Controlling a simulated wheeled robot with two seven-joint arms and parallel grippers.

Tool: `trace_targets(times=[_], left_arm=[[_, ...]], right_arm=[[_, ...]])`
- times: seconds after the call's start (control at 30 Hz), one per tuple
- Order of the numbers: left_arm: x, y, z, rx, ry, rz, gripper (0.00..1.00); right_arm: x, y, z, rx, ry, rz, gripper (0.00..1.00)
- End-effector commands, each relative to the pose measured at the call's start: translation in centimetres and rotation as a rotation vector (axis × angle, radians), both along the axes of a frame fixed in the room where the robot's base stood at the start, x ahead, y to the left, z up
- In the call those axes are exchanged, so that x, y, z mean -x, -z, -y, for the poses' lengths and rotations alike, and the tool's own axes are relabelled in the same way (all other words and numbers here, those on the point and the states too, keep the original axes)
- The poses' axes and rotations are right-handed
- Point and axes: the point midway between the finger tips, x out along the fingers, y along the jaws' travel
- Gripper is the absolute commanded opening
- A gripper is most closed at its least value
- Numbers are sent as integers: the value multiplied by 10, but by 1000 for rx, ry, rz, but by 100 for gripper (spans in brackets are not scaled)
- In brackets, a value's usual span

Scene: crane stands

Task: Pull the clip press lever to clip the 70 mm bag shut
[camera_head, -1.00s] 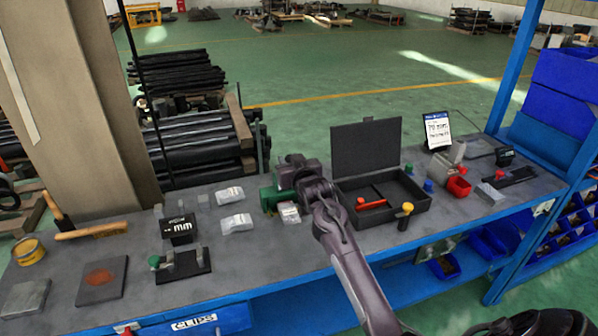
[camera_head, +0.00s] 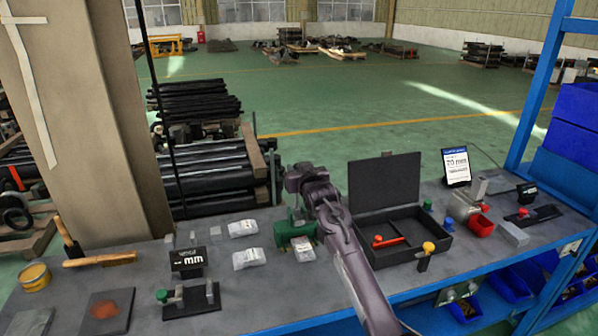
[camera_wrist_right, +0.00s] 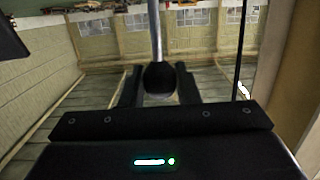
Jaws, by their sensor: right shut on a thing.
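The green clip press (camera_head: 293,231) stands on the bench, partly hidden by my right arm. A clear bag (camera_head: 304,250) with pale contents lies at its front. My right gripper (camera_head: 297,180) is above the press. In the right wrist view, the gripper (camera_wrist_right: 160,88) is shut on the dark round knob of the press lever (camera_wrist_right: 160,76), with a metal rod running on beyond the knob. Whether the bag's neck is clipped cannot be seen. My left gripper is not in view.
Two more clear bags (camera_head: 248,257) lie left of the press. An open black case (camera_head: 400,250) stands to its right. A sign reading 70 mm (camera_head: 456,166) stands farther right.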

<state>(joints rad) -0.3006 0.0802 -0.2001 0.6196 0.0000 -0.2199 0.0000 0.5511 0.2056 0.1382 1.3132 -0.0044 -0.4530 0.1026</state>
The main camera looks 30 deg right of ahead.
Motion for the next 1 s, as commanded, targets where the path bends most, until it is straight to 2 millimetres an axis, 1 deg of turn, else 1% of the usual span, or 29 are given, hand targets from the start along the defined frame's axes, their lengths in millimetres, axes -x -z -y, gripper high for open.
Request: trace_targets(times=[0.03, 0.3, 0.33, 0.47, 0.77, 0.87, 1.0], left_arm=[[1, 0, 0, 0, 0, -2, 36], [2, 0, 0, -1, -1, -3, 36], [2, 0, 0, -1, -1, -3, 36], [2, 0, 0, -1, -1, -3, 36], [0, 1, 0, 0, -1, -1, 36], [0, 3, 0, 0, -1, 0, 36], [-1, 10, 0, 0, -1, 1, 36]], right_arm=[[0, -3, 1, 2, 1, 8, 0], [0, -3, 1, 2, 1, 7, 0], [0, -3, 1, 2, 1, 7, 33], [0, -2, 0, 1, 1, 5, 50], [1, 0, 0, 0, 0, 2, 50], [6, 0, -1, 1, 0, 3, 50], [22, 0, -5, 1, 0, 1, 50]])
